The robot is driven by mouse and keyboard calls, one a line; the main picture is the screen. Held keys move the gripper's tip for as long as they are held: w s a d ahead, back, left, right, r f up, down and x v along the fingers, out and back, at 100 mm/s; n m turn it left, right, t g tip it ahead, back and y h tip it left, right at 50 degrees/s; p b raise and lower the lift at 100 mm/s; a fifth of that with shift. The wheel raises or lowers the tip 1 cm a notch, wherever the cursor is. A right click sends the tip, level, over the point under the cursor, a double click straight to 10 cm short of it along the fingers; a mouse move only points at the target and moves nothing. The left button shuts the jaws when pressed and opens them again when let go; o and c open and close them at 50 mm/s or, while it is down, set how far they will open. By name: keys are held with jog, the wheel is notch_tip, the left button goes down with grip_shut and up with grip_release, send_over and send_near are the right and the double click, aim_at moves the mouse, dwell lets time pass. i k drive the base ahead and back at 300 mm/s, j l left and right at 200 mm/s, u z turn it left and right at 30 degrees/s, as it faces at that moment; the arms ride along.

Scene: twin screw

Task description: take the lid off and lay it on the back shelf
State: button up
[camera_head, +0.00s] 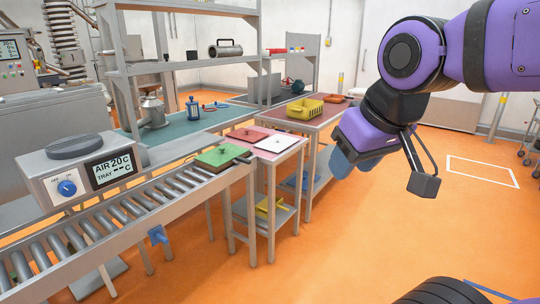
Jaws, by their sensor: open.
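I cannot tell which, if any, is the lid. A dark round cover (75,146) also sits on the grey control box (46,193) at left. The grey back shelf (177,66) spans the rack above the green bench. My gripper (343,162) hangs in the air right of the benches, apart from all of these, open; its fingertips are mostly hidden behind its purple body.
The roller conveyor (118,222) runs from lower left to the plates. A metal cylinder (226,48) lies on the back shelf. A yellow basket (303,108) stands on the right bench. A metal can (153,112) and blue bottle (193,108) stand below the shelf.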

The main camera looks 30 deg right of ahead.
aim_at(216, 157)
jog(key=z, duration=0.15)
jog(key=i+l, duration=0.15)
jog(key=i, duration=0.4)
jog(key=i+l, duration=0.2)
jog(key=i, duration=0.35)
jog(key=i+l, duration=0.15)
jog(key=i, duration=0.35)
jog(key=i+l, duration=0.15)
jog(key=i, duration=0.4)
jog(key=i+l, duration=0.2)
jog(key=i, duration=0.35)
